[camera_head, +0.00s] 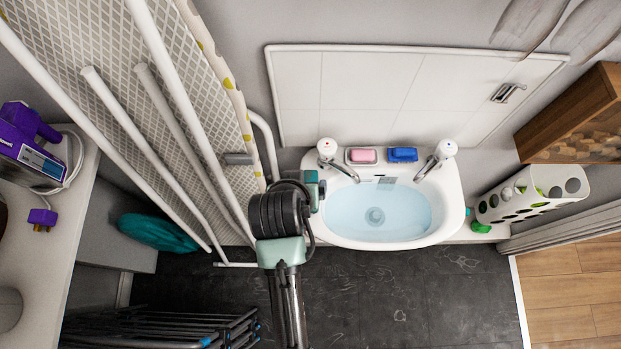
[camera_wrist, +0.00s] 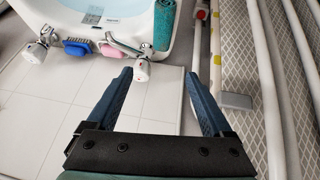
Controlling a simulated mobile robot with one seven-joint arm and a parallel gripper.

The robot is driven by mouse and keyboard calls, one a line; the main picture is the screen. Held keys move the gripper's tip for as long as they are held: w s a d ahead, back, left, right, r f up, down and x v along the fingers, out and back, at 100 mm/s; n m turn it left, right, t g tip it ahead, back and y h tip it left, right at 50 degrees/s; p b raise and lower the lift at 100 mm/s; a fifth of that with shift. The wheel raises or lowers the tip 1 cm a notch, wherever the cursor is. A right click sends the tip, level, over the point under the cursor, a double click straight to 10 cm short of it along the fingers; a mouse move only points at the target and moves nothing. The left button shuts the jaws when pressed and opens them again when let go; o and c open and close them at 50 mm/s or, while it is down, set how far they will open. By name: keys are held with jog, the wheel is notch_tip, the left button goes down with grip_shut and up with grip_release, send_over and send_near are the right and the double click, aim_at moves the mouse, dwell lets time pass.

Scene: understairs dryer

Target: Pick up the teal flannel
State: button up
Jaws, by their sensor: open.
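The teal flannel (camera_wrist: 164,25) shows at the top of the wrist view. It looks like a narrow, textured strip lying over the rim of the white basin, beside the ironing board. My gripper (camera_wrist: 158,74) is open and empty, its two dark blue fingers pointing toward the basin edge. The flannel lies beyond the fingertips, roughly in line with the gap and apart from them. In the head view my dark wrist is at the basin's left side and hides much of that rim, so I cannot clearly tell the flannel there.
The basin (camera_head: 340,222) holds water. Two taps (camera_head: 329,150) (camera_head: 444,150), a pink soap (camera_head: 363,156) and a blue brush (camera_head: 403,155) stand at its back. An ironing board (camera_head: 205,60) leans close on the left. A larger teal bundle (camera_head: 158,232) lies further left.

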jog(key=shift+g, duration=0.5)
jog(key=f, duration=0.6)
jog(key=s+f, duration=0.1)
jog(key=f, duration=0.2)
jog(key=shift+d+f, duration=0.25)
jog(key=shift+d, duration=0.15)
jog(key=shift+x, duration=3.15)
jog(key=shift+s, duration=0.15)
jog(key=shift+c, duration=0.3)
grip_shut()
